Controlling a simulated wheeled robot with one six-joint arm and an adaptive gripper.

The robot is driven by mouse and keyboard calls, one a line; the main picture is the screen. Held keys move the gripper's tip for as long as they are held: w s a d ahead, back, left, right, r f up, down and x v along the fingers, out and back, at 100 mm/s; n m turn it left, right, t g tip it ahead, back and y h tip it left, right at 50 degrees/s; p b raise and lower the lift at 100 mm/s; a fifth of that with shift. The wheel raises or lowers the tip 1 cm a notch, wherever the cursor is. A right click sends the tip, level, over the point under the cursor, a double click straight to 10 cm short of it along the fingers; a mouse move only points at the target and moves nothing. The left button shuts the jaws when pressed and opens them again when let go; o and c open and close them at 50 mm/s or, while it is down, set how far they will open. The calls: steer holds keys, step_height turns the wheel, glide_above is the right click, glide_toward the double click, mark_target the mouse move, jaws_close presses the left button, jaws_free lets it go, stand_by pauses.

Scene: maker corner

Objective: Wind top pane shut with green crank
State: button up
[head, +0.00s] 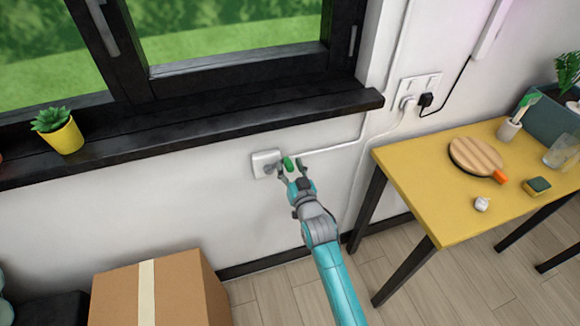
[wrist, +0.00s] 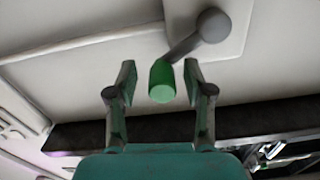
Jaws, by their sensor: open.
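The green crank handle (head: 288,163) sticks out from a grey crank arm on a white wall plate (head: 259,157) below the window sill. In the wrist view the green handle (wrist: 162,83) lies between my fingers, with gaps on both sides. Its grey arm (wrist: 182,48) slants up right to a round grey hub (wrist: 213,25). My gripper (head: 291,168) is open at the handle, and its fingers (wrist: 160,78) do not touch it in the wrist view. Only the lower part of the dark-framed window (head: 235,62) shows; I cannot make out the top pane.
A dark sill (head: 190,130) with a yellow-potted plant (head: 66,138) runs above the crank. A cardboard box (head: 185,290) stands below left. A yellow table (head: 430,190) with a round wooden board (head: 476,157) stands right. A thin conduit (head: 335,146) runs right from the plate.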

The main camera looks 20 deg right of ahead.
jaws_close()
steer(key=shift+r, duration=0.2)
stand_by(0.3)
steer(key=n, duration=0.2)
steer(key=a+r+n, duration=0.1)
steer(key=shift+a+r+n, duration=0.2)
steer(key=shift+r+n, duration=0.1)
steer(key=shift+n, duration=0.1)
steer(key=shift+a+r+n, duration=0.1)
steer(key=shift+a+n, duration=1.3)
steer(key=shift+n, duration=1.2)
steer(key=shift+a+r+n, duration=0.1)
steer(key=shift+a+n, duration=1.25)
steer(key=shift+n, duration=1.25)
steer(key=shift+a+r+n, duration=0.1)
steer(key=shift+a+n, duration=1.3)
steer(key=shift+n, duration=1.2)
